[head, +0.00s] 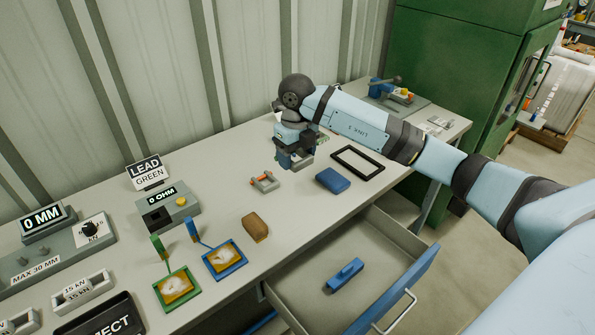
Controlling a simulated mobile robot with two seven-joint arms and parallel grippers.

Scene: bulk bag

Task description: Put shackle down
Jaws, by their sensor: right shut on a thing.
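My right gripper (296,160) points down over the back of the grey bench (222,283), in front of the wall. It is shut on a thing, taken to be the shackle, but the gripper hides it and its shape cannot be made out. Whether it touches the bench cannot be told. A small grey metal piece with an orange pin (265,182) lies on the bench just left of and in front of the gripper. My left gripper is not in view.
A blue block (332,180) and black frame (358,163) lie right of the gripper. A brown block (255,228), green tray (177,289) and blue tray (224,260) are nearer. An open drawer (375,256) holds a blue piece (344,275). A meter box (168,212) stands left.

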